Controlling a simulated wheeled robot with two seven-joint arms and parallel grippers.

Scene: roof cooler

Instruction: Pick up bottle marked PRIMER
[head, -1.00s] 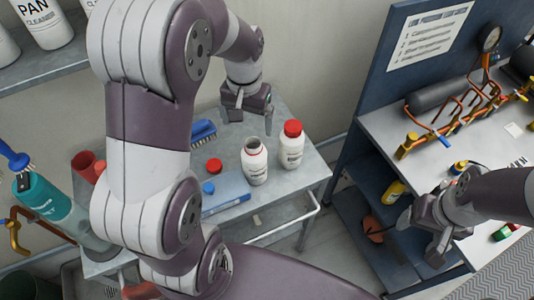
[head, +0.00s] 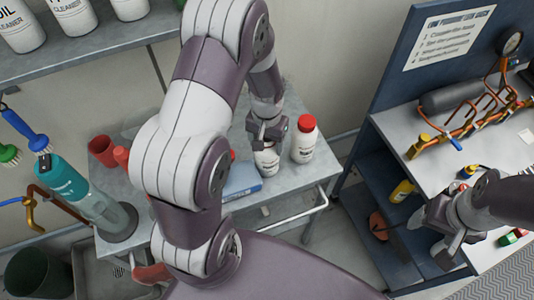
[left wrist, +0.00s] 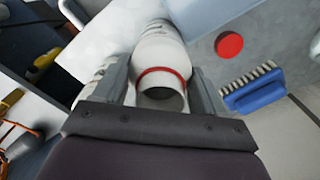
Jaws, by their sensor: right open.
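A white open-topped bottle (head: 267,163) stands on the grey cart; its label is not readable. My left gripper (head: 270,130) is over its top, pointing down. In the left wrist view the bottle (left wrist: 161,55) shows its dark open mouth and red neck ring between the two fingers. The fingers look apart, one on each side, with no clear grip. A second white bottle with a red cap (head: 304,138) stands just to the right; its label cannot be read. No PRIMER marking is legible. My right gripper (head: 442,236) is open and empty near the right bench.
A loose red cap (left wrist: 229,45) and a blue brush (left wrist: 257,91) lie on the cart (head: 285,205). A blue box (head: 242,181) is close left of the open bottle. A teal cylinder (head: 70,187) stands left. The shelved bench (head: 375,150) is right.

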